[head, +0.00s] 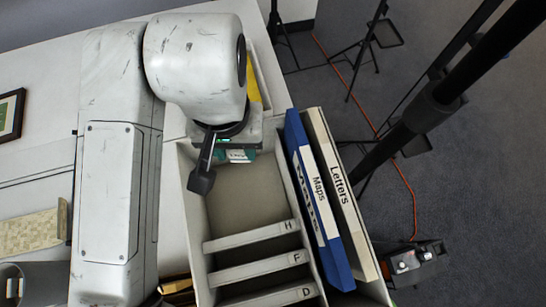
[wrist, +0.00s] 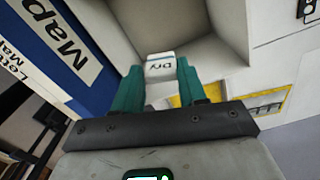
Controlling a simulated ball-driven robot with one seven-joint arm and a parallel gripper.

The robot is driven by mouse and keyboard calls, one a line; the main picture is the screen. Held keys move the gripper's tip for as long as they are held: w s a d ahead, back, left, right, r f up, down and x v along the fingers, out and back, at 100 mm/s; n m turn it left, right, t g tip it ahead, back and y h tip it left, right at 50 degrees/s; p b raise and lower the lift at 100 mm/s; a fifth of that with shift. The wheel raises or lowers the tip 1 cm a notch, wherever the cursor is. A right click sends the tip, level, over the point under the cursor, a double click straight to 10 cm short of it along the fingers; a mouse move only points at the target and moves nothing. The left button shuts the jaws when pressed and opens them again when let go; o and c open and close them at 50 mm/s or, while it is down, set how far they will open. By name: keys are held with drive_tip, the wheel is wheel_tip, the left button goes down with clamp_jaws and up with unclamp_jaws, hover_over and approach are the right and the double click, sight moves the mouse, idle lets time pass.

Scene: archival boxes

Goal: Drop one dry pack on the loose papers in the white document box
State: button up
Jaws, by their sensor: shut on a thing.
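My gripper shows in the wrist view (wrist: 163,85) with two teal fingers shut on a small white dry pack (wrist: 161,66), labelled "Dry". In the head view my arm covers most of the gripper; only a teal part shows at the near edge of the wrist. A pale box (head: 196,225) with dividers marked H, F and D lies below it. The gripper is over the far end of its open compartment. I cannot tell whether this is the white document box. No loose papers can be made out clearly.
A yellow item (head: 253,88) is partly hidden behind my arm. A framed picture (head: 10,115) lies left. Dark stands and an orange cable occupy the floor at right.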

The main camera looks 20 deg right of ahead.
drive_tip(key=o, duration=1.1)
wheel_tip(320, 180, up, 11)
drive_tip(key=shift+s+f, duration=0.1)
idle(0.5)
